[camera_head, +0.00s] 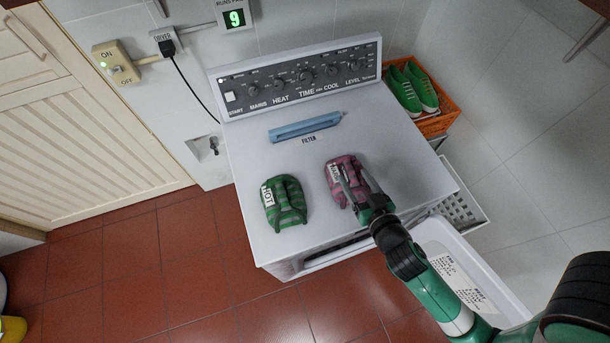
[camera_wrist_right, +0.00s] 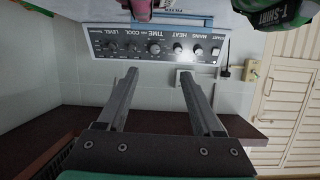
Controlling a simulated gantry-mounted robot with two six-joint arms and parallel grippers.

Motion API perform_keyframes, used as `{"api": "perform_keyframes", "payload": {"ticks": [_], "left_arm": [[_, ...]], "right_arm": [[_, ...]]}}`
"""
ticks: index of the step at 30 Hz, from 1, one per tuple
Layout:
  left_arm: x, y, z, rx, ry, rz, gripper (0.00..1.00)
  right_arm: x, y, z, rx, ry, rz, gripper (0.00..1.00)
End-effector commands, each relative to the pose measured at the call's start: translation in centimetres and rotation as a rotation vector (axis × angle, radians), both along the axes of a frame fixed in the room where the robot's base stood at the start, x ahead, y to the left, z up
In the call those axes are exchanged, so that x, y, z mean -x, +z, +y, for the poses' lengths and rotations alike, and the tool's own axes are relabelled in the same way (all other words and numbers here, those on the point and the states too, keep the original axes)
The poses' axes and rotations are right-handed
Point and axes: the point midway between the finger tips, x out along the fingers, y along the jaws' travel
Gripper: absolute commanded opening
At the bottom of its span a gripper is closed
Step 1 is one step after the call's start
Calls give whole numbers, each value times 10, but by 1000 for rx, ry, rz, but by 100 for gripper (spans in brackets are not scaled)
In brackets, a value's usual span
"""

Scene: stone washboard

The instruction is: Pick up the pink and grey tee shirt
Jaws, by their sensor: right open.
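The pink and grey tee shirt (camera_head: 336,186) lies folded on the white dryer top, with a white label on its left side. My right gripper (camera_head: 354,170) is over it in the head view, its fingers apart and covering part of the shirt. In the right wrist view the open fingers (camera_wrist_right: 160,76) have nothing between them. A pink edge of the shirt (camera_wrist_right: 139,9) shows at the top of that view, clear of the fingertips. My left gripper is not in view.
A green folded shirt (camera_head: 288,202) lies left of the pink one. The dryer (camera_head: 255,158) has a raised control panel (camera_head: 300,78) and a blue filter handle (camera_head: 306,127) behind the shirts. An orange basket (camera_head: 437,124) with green shoes stands right. A white bin (camera_head: 478,262) is beside the dryer.

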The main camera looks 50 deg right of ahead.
Motion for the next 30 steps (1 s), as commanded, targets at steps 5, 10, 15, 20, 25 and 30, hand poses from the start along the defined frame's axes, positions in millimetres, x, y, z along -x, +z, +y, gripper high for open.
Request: {"api": "perform_keyframes", "payload": {"ticks": [5, 10, 15, 20, 25, 30], "left_arm": [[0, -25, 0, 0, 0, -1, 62], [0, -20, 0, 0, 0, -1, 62], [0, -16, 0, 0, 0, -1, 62], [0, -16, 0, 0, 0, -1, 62], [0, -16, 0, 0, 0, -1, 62], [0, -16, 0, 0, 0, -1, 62]], "right_arm": [[35, -53, -2, -17, -29, 89, 68], [30, -51, -6, -17, -31, 86, 68], [6, -62, -24, -18, -33, 83, 68], [-12, -72, -36, -18, -31, 84, 68], [-16, -74, -38, -17, -29, 85, 68], [-33, -84, -51, -18, -31, 84, 68]]}}
